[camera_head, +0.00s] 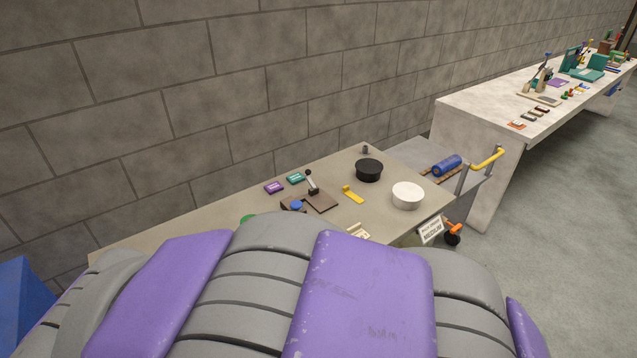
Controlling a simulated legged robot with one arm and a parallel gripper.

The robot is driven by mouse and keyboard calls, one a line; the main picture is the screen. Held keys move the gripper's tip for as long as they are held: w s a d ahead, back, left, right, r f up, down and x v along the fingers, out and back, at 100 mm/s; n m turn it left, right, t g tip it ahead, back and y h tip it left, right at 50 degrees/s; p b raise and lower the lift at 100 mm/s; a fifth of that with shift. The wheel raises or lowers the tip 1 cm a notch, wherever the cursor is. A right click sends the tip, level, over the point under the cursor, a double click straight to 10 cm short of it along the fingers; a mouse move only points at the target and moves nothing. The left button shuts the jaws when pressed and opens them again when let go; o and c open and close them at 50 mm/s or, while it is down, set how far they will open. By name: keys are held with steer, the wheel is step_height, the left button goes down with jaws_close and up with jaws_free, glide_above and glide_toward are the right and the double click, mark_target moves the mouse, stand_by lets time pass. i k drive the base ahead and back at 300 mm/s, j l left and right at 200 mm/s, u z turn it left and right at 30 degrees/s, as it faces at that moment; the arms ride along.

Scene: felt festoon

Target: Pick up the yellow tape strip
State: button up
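A small yellow strip (353,195), which looks like the yellow tape strip, lies on the beige table top (215,215). One end of it looks raised or thicker. It lies between a brown plate with an upright lever and a white round container. My gripper is not in view, so its opening and its distance from the strip cannot be told. Large purple and grey padded shapes fill the foreground and hide the near part of the table; I cannot tell whether they are part of me.
A black round container (369,171) and a white one (408,195) flank the strip's right side. The brown lever plate (320,200) stands left of it. A cart (425,155) holds a blue roll (447,166).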

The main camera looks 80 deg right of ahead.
mark_target(345, 190)
steer(key=z, duration=2.85)
steer(key=i+l+z, duration=0.1)
steer(key=i+z, duration=0.3)
steer(key=i, duration=0.15)
steer(key=i+z, duration=0.4)
steer(key=i, duration=0.15)
